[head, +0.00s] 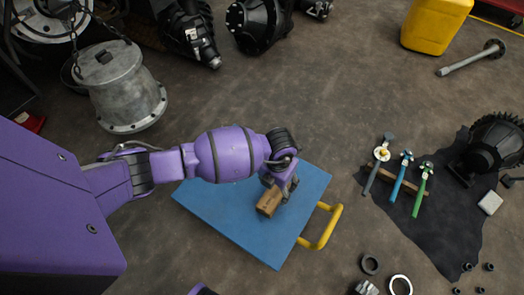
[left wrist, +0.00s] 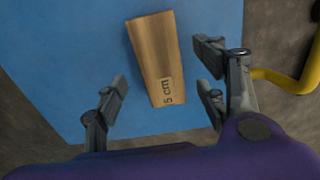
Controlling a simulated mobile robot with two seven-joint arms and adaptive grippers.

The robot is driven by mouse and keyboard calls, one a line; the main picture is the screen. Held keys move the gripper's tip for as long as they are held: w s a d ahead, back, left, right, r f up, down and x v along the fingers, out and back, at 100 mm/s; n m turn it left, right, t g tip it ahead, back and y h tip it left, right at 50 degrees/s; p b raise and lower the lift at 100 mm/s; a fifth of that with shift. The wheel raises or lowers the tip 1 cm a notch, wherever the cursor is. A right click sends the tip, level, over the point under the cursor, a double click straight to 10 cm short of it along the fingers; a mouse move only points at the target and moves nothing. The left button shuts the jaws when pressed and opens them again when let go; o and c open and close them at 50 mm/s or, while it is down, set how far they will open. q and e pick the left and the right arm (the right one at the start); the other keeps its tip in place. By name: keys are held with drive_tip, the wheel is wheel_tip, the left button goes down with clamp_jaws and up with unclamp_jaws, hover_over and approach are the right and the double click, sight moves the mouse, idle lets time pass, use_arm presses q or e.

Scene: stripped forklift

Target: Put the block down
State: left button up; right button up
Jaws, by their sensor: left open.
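The wooden block (head: 269,202) lies on a flat blue board (head: 225,208) on the floor. In the left wrist view the block (left wrist: 154,58) shows a "5 cm" marking and lies between and ahead of the open fingers, with blue surface visible on both sides. My left gripper (head: 284,184) is above the board, right at the block in the head view. In the left wrist view the left gripper (left wrist: 165,95) is open, its fingers apart from the block. Whether the block touches the board under it is hard to tell. My right gripper is not in view.
The board has a yellow handle (head: 327,228) on its right. A black mat (head: 420,215) with hammer-like tools (head: 400,178) and a gear part lies to the right. A metal housing (head: 117,85) stands upper left. Rings (head: 370,264) lie at the bottom. Floor above the board is clear.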

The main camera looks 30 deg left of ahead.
sight(276, 192)
use_arm(q)
wheel_tip(276, 192, up, 6)
drive_tip(key=shift+w+f+p, duration=0.1)
drive_tip(key=shift+p, duration=0.85)
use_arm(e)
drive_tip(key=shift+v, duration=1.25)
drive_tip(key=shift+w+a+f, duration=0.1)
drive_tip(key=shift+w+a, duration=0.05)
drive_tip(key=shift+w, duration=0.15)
